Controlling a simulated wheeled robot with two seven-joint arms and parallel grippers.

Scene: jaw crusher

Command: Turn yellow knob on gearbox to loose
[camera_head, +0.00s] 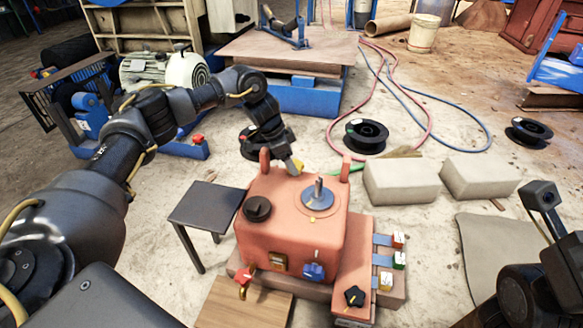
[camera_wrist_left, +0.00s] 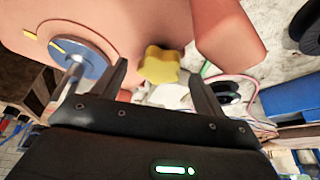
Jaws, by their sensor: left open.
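The orange-red gearbox (camera_head: 295,235) stands in the middle of the head view. Its yellow knob (camera_wrist_left: 161,65) is star-shaped and sits on a side face in the left wrist view. In the head view a small yellow part of it shows at the gearbox's far edge, mostly hidden. My left gripper (camera_head: 293,163) reaches over to the far side of the gearbox. Its jaws are open, and in the wrist view the knob appears between the two fingertips; contact cannot be told. My right arm's dark end (camera_head: 545,215) is at the right edge, its jaws unclear.
The gearbox top has a black knob (camera_head: 257,208) and a grey shaft on a blue disc (camera_head: 318,198). A red-handled tap (camera_head: 244,277) and a blue knob (camera_head: 313,271) are at the front. A dark stool (camera_head: 206,206) stands left, concrete blocks (camera_head: 402,181) right.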

